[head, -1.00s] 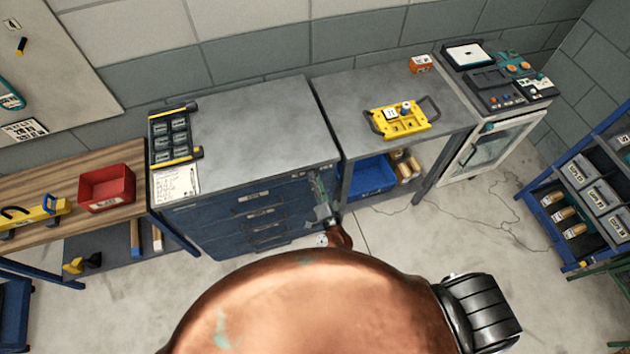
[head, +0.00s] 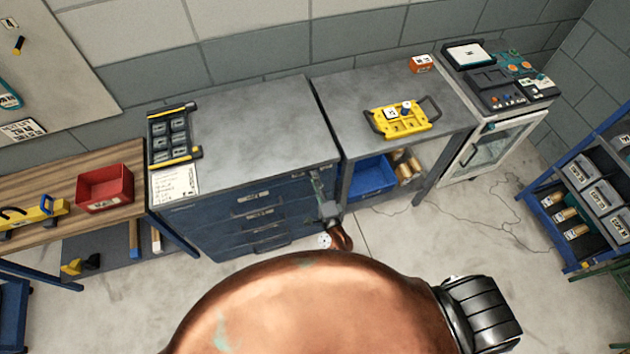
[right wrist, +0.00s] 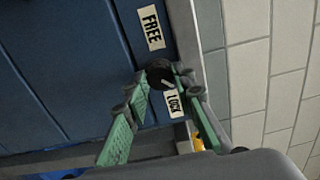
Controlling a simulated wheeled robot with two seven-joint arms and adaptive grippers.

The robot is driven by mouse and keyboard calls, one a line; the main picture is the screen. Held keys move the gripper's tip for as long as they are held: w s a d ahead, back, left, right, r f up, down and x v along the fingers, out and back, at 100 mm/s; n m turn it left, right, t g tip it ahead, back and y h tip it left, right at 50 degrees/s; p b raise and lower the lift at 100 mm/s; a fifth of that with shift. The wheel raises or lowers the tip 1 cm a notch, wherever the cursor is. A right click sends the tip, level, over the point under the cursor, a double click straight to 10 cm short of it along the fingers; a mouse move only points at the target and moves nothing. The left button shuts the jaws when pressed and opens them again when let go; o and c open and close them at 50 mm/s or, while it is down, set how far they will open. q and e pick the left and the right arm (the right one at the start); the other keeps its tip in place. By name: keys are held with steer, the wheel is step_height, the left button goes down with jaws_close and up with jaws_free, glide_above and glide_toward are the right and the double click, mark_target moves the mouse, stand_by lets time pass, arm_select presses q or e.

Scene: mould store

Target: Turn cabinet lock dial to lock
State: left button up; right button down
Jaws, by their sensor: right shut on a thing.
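The blue drawer cabinet (head: 225,222) stands in the middle of the head view with a grey top. Its dark round lock dial (right wrist: 160,72) shows in the right wrist view, between a FREE label (right wrist: 151,27) and a LOCK label (right wrist: 174,104). A small pale mark on the dial appears to point towards LOCK. My right gripper (right wrist: 164,77), with green fingers, is shut on the dial, one finger on each side. In the head view my right gripper (head: 318,186) is at the cabinet's upper right front corner; the dial is hidden there. My left gripper is out of view.
A grey table with a yellow tray (head: 385,126) stands right of the cabinet, with a blue bin (head: 372,178) below. A wooden bench with a red bin (head: 104,189) stands left. A blue shelf rack (head: 562,255) is far right. Floor in front is clear.

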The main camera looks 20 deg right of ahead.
stand_by(0.3)
steer(key=c, duration=1.6)
jaws_free()
steer(key=shift+s, duration=0.1)
steer(key=s, duration=1.1)
steer(key=shift+s+d, duration=0.2)
steer(key=shift+s, duration=0.2)
